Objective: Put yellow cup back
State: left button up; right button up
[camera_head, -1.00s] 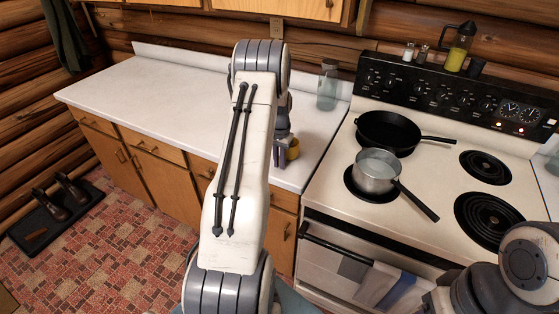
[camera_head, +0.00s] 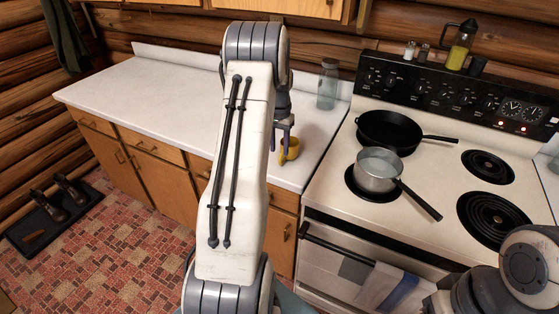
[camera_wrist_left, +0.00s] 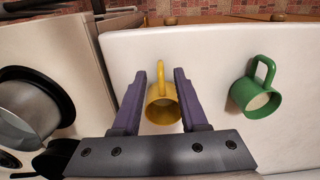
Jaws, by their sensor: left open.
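The yellow cup (camera_head: 291,149) stands on the white counter near its right front edge, partly hidden by my left gripper (camera_head: 280,146). In the left wrist view the yellow cup (camera_wrist_left: 163,110) appears between the two purple fingers of my left gripper (camera_wrist_left: 160,74), with its handle toward the top of the picture. The fingers are open, with a gap on each side of the cup; I cannot tell their exact height over it. My right arm shows at the lower right of the head view, but its gripper is out of view.
A green mug (camera_wrist_left: 256,97) stands right of the yellow cup in the wrist view. A glass jar (camera_head: 328,84) stands at the counter's back right. The stove holds a black skillet (camera_head: 388,131) and a saucepan (camera_head: 377,172). The left part of the counter (camera_head: 165,95) is clear.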

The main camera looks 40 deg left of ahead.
pick_arm(q)
notch_tip(320, 180, up, 6)
jog(key=s+d+r+m, duration=0.3)
jog(key=d, duration=1.2)
jog(key=s+d+r+m, duration=0.2)
jog(key=d, duration=1.2)
jog(key=s+d+m, duration=0.1)
jog(key=s+d, duration=0.3)
jog(key=s, duration=0.3)
jog(key=s+d+f+m, duration=0.1)
jog(key=s+d, duration=0.3)
jog(key=s, duration=0.4)
jog(key=s+d+m+h, duration=0.1)
jog(key=s+d+m, duration=0.2)
jog(key=s, duration=0.5)
jog(key=shift+s+d+f+b, duration=0.2)
jog(key=shift+d+f+b, duration=0.1)
jog(key=shift+d+b, duration=0.25)
